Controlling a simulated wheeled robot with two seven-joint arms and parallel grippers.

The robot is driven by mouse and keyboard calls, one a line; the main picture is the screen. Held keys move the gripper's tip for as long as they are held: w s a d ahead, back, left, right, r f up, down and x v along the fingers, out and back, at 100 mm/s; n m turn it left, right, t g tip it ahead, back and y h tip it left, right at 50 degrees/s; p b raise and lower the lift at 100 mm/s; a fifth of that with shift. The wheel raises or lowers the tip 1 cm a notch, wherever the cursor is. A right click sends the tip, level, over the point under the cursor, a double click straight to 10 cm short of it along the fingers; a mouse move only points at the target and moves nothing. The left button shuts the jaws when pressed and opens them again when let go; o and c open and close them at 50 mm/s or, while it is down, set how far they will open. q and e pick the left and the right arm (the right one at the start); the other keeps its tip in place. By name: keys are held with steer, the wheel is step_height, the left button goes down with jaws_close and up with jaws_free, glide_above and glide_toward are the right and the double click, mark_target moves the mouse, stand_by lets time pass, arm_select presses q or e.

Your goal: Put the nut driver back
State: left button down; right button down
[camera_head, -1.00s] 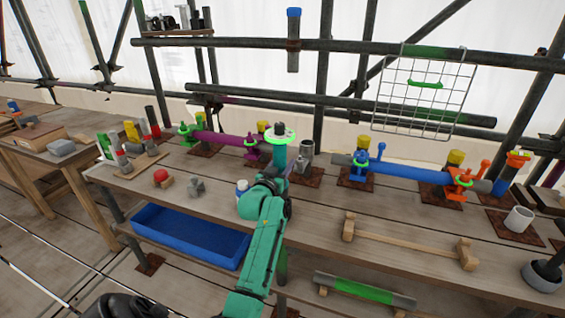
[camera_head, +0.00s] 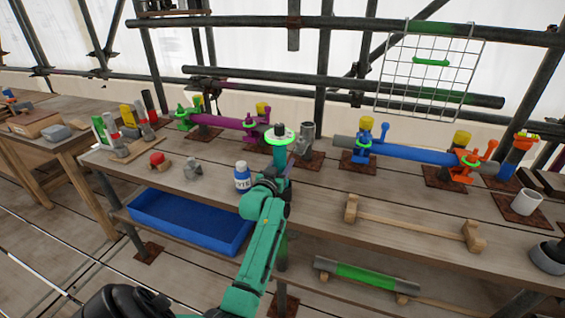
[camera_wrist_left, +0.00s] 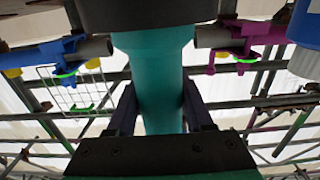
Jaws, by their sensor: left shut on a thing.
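My left gripper (camera_head: 277,180) is shut on a teal cylindrical tool (camera_head: 280,155), which I take to be the nut driver. A tool rack (camera_head: 133,150) with several green, red and yellow upright pieces stands at the bench's left end. My right gripper is not in view.
A grey metal cup (camera_head: 306,138) stands close behind right. Purple (camera_head: 225,122) and blue (camera_head: 410,153) clamped pipes lie along the back. A blue tray (camera_head: 190,222) sits below.

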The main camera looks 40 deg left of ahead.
arm_select(q)
steer(key=shift+f, duration=0.35)
steer(key=shift+c, duration=1)
jaws_free()
steer(key=shift+o, duration=0.2)
steer(key=shift+d+f, duration=0.1)
steer(key=shift+f, duration=0.1)
steer(key=shift+o, duration=0.8)
